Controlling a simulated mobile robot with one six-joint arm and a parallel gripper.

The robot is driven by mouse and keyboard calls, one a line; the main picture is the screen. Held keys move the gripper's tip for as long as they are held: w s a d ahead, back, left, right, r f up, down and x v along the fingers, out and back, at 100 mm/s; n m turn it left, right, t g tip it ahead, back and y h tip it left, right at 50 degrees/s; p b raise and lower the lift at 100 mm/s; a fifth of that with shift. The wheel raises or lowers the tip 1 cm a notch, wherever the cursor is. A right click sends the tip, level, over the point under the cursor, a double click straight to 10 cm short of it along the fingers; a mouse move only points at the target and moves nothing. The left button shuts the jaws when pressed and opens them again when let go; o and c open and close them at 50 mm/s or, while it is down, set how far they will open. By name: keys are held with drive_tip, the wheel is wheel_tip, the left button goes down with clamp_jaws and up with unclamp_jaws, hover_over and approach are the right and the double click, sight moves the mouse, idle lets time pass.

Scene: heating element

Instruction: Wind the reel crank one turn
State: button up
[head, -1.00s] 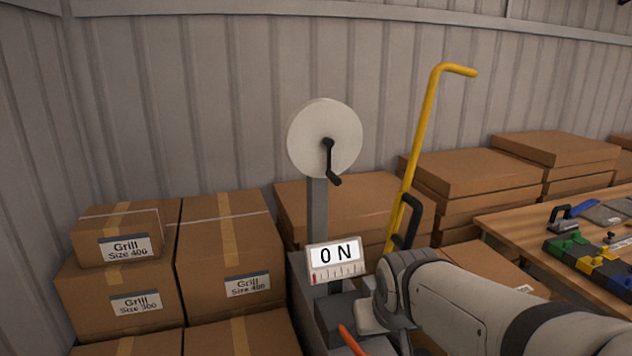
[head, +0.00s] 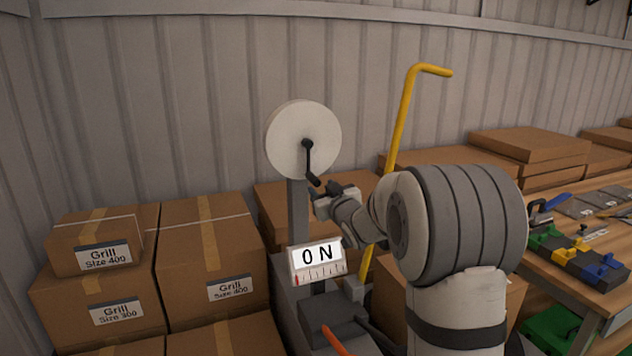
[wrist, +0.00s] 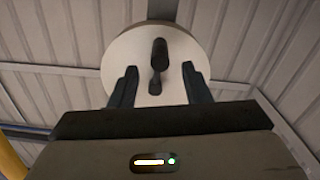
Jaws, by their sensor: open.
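The reel (head: 290,130) is a pale round disc on a grey post (head: 297,210) in front of the corrugated wall. Its black crank (head: 309,164) hangs down from the hub, with its handle at the lower end. In the wrist view the reel (wrist: 180,45) is straight ahead, and the crank handle (wrist: 159,53) shows between and beyond the fingertips. My gripper (wrist: 158,75) is open, with one dark finger on each side of the crank's line. In the head view my gripper (head: 317,193) is just below the handle; contact cannot be told.
Stacked grill boxes (head: 210,245) fill the left. A yellow bent bar (head: 404,115) rises to the right of the reel. A wooden table (head: 550,240) with tools stands at the right.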

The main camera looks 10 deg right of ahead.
sight(320, 185)
drive_tip(key=w, duration=0.2)
drive_tip(key=w+p, duration=0.1)
drive_tip(key=w+a, duration=0.1)
drive_tip(key=w, duration=0.1)
drive_tip(key=shift+w, duration=0.3)
clamp_jaws()
idle(0.4)
